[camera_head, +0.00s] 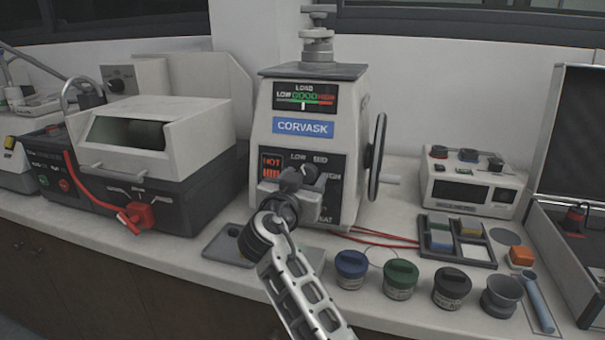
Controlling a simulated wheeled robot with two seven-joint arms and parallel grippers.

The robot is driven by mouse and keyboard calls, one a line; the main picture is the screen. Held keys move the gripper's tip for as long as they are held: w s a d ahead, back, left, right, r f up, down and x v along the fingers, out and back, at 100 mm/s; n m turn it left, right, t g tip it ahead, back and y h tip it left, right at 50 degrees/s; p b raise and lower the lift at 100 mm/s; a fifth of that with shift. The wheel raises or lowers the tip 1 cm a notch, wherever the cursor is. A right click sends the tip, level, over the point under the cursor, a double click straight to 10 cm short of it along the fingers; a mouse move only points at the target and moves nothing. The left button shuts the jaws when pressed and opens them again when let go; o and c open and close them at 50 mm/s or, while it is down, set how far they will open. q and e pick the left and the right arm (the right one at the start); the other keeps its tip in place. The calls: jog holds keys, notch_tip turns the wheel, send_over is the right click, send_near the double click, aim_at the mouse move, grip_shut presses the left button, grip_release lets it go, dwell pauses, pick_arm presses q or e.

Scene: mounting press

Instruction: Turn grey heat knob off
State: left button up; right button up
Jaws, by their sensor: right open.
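The mounting press (303,127) stands upright at the centre of the bench, with a blue CORVASK label. Its dark front panel has LOW, MED and HIGH marks around a grey heat knob (311,173). A red-orange HOT sign is lit at the panel's left. My right gripper (294,182) is in front of the panel, close to the knob. It is open, and it hides the knob's lower left and part of the scale. I cannot tell whether its fingers touch the knob or exactly where the knob points. My left gripper is not in view.
A black handwheel (376,157) juts from the press's right side. A machine with a red knob (137,215) stands left. Several lidded jars (400,279), a sample tray (457,239), a small control box (470,184) and an open case (557,240) are right.

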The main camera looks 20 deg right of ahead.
jog(key=c, duration=1)
